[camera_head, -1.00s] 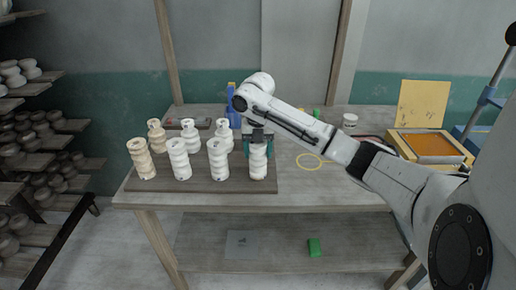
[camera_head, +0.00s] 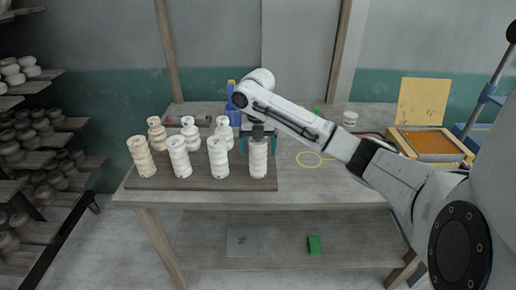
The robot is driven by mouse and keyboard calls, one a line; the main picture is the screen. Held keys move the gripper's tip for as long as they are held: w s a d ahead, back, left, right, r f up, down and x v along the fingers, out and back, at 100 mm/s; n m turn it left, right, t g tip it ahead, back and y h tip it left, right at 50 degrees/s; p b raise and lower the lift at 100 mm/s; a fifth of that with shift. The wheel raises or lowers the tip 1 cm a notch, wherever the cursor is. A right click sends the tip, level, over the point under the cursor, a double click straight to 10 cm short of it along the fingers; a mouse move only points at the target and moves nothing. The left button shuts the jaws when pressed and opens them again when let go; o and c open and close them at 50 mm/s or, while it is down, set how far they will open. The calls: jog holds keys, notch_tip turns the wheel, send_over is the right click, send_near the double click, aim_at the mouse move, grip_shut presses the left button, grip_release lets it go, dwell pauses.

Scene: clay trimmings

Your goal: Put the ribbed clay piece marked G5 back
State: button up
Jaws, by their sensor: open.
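Several ribbed, pale clay pieces stand upright in two rows on a dark board (camera_head: 205,184) at the left of the table. The front row's rightmost piece (camera_head: 258,162) stands at the board's right end. Other front-row pieces are a cream one (camera_head: 141,158) at the far left and two whiter ones (camera_head: 179,160) (camera_head: 217,158). No G5 mark is readable on any piece.
A yellow ring (camera_head: 310,159) lies on the clear tabletop right of the board. A blue bottle (camera_head: 233,112) stands behind the pieces. A white cup (camera_head: 350,118) and an orange-filled tray (camera_head: 432,145) are farther right. Shelves of clay pieces (camera_head: 35,150) stand left.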

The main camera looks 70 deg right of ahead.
notch_tip(320, 180, up, 12)
jog(key=w+a+f+m+t+y, duration=0.1)
jog(key=w+a+f+m+t, duration=0.1)
jog(key=w+a+f, duration=0.5)
jog(key=w+a+m+t+y, duration=0.15)
jog(key=w+a, duration=0.35)
jog(key=a, duration=0.7)
jog(key=s+a+f+m+t+y, duration=0.1)
jog(key=a+f+m, duration=0.25)
jog(key=a, duration=0.35)
jog(key=a+f+m+y, duration=0.1)
jog(key=a+f+m, duration=0.2)
jog(key=a+f, duration=0.3)
jog(key=s+a+f+m+g+h, duration=0.1)
jog(key=s+a+f+m, duration=0.35)
jog(key=s, duration=0.25)
jog(key=s+a+f+m+h, duration=0.1)
jog(key=s+a+f+m, duration=0.2)
jog(key=s+f, duration=0.25)
jog(key=s+d+f+m+g+h, duration=0.1)
jog(key=s+d+m, duration=0.1)
jog(key=s, duration=0.6)
jog(key=s+d+f+m+g+h, duration=0.1)
jog(key=s+d+f+m, duration=0.1)
jog(key=s, duration=0.6)
jog(key=shift+m+h+b, duration=0.35)
jog(key=shift+m, duration=0.5)
jog(key=shift+d+f+g, duration=0.1)
jog(key=shift+g, duration=0.15)
jog(key=shift+c, duration=0.4)
